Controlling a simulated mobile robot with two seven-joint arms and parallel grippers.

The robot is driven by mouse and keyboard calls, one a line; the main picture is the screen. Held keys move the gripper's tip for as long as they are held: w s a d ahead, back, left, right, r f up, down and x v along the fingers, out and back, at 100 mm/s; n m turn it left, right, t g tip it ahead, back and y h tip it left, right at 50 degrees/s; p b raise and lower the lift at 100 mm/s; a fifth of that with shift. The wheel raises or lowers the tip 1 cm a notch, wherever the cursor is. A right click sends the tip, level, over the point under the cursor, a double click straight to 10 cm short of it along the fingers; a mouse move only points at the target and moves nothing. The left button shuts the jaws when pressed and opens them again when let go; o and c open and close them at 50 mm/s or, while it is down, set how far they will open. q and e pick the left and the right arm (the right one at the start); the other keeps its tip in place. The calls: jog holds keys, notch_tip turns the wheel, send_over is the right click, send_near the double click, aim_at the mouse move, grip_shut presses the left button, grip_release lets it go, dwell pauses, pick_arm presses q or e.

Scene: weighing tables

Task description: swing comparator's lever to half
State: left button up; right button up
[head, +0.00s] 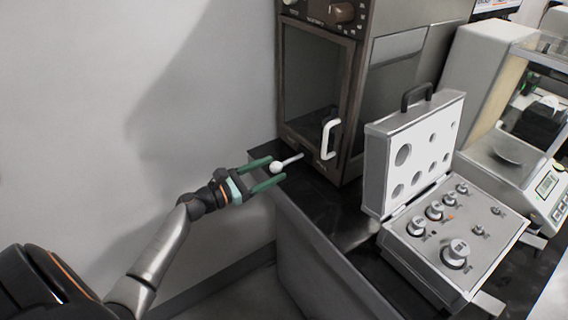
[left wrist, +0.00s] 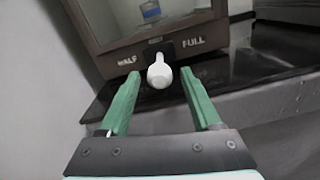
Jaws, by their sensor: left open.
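The comparator (head: 318,75) is a brown cabinet with a glass front and a white door handle (head: 328,138). Its lever (head: 292,160) is a thin rod ending in a white knob (head: 277,167), sticking out low at the front. In the left wrist view the knob (left wrist: 159,76) points towards me, between the labels HALF (left wrist: 128,60) on the left and FULL (left wrist: 193,42) on the right. My left gripper (head: 273,171) is open, its green fingers on either side of the knob, near the tips. I see no contact. My right gripper is out of view.
An open silver case (head: 400,258) of weights stands on the dark table (head: 346,208) to the right. A balance (head: 500,160) is at the far right. A grey wall is on the left, and a grey panel (head: 318,262) drops below the table's front edge.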

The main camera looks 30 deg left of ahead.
aim_at(284, 162)
pick_arm(q)
jog(key=shift+x, duration=2.3)
grip_shut()
